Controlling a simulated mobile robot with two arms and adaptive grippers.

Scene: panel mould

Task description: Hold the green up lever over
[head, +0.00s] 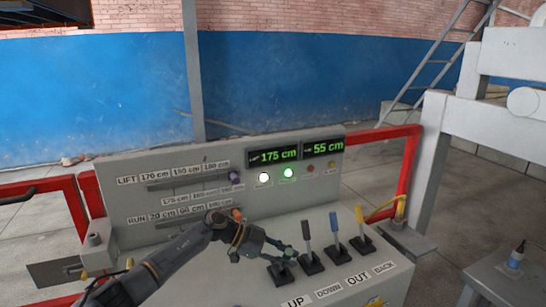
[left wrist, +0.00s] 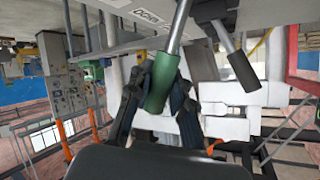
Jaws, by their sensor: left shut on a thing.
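The green up lever (head: 289,253) stands at the left end of the lever row on the grey console, behind the UP label (head: 296,302). My left gripper (head: 284,256) is shut on its green grip. In the left wrist view the green grip (left wrist: 162,80) lies between the two dark fingers of the left gripper (left wrist: 158,105). The fingers partly hide the lever in the head view, and I cannot tell how far it is tilted. My right gripper is not in view.
The grey down lever (head: 307,232), blue lever (head: 334,224) and yellow lever (head: 360,216) stand to the right. The displays read 175 cm (head: 272,157) and 55 cm (head: 323,148); a green lamp (head: 288,173) is lit. A red rail (head: 408,165) and a bottle (head: 516,256) are farther right.

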